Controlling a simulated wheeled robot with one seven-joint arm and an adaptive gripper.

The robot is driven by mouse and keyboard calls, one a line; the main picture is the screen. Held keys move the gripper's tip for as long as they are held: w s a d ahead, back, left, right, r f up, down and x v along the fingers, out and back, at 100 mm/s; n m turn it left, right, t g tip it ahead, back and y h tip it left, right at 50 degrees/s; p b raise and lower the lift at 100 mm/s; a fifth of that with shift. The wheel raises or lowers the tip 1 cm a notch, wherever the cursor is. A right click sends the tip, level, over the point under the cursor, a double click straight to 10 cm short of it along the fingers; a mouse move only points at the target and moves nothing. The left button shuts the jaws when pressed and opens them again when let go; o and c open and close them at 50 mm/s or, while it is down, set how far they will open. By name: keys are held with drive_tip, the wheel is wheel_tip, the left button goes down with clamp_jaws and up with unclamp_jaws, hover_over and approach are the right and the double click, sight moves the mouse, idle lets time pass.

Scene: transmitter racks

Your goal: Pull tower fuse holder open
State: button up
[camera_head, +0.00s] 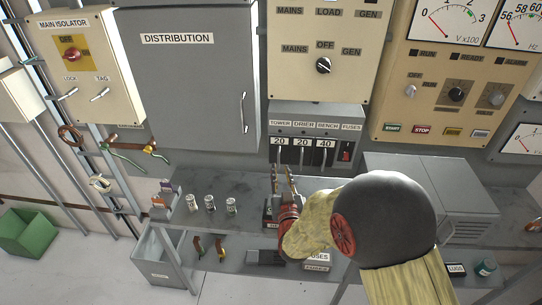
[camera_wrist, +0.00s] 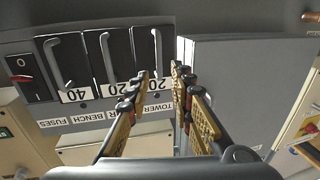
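The tower fuse holder (camera_head: 279,152) is the leftmost of three dark holders in the grey fuse box, marked 20 under the TOWER label. In the wrist view, upside down, the tower holder (camera_wrist: 155,48) is the rightmost, with an upright pale bar handle. All three holders look seated in the box. My gripper (camera_head: 282,172) is just below and in front of the tower holder in the head view. In the wrist view my gripper (camera_wrist: 163,74) has its two fingers apart, with nothing visibly held. Its fingertips overlap the holder's edge in view; contact cannot be told.
The drier holder (camera_head: 301,152), bench holder (camera_head: 324,152) and a red switch (camera_head: 346,151) sit close to the right. Several fuse cartridges (camera_head: 210,202) stand on the grey bench (camera_head: 245,188). A grey cabinet (camera_head: 430,200) stands right of my arm. The distribution door (camera_head: 190,80) is shut.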

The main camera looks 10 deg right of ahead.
sight(280, 145)
drive_tip(key=w, duration=0.5)
drive_tip(key=w+d+b, duration=0.1)
drive_tip(key=w, duration=0.1)
drive_tip(key=shift+w, duration=0.2)
drive_tip(key=shift+c, duration=0.2)
clamp_jaws()
idle(0.5)
